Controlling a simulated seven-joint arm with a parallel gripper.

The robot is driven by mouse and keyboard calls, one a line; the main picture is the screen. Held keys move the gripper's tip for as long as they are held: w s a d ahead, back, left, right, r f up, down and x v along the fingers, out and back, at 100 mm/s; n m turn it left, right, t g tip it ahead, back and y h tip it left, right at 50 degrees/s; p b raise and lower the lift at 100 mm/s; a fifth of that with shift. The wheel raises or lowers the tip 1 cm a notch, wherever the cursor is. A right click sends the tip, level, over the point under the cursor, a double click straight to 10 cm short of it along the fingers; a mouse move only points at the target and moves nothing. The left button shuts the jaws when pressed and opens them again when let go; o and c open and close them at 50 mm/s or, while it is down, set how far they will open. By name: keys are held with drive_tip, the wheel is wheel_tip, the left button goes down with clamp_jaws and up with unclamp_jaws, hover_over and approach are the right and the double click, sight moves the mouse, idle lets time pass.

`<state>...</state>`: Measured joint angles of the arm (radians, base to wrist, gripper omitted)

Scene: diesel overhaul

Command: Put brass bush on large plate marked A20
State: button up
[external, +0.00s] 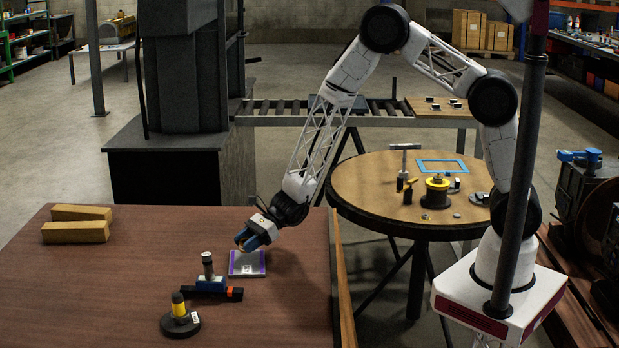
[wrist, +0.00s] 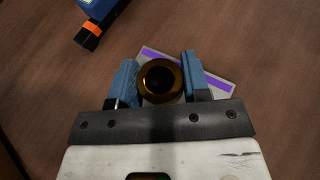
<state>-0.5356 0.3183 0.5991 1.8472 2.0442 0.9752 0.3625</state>
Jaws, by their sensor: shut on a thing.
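The brass bush (wrist: 146,84), a dark gold ring seen from above, is between the two blue fingers of my gripper (wrist: 161,78). My gripper is shut on it. In the external view my gripper (external: 249,238) is tilted over the far edge of a pale plate (external: 247,268) with purple side strips, lying on the brown table. The plate also shows in the wrist view (wrist: 218,84), partly hidden behind the bush and fingers. The bush appears above the plate; a gap cannot be made out clearly. The plate's marking is too small to read.
A blue block (external: 210,286) with a black and orange end and an upright grey cylinder stands just left of the plate. A black round base with a yellow part (external: 181,318) stands nearer the front. Two wooden blocks (external: 76,231) lie far left. The table's left middle is clear.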

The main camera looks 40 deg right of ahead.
sight(247, 262)
drive_tip(key=shift+f, duration=1.85)
drive_tip(key=shift+f, duration=0.15)
drive_tip(key=o, duration=1.1)
drive_tip(key=shift+d+r, duration=0.1)
drive_tip(key=shift+r, duration=0.1)
drive_tip(key=shift+v, duration=5.9)
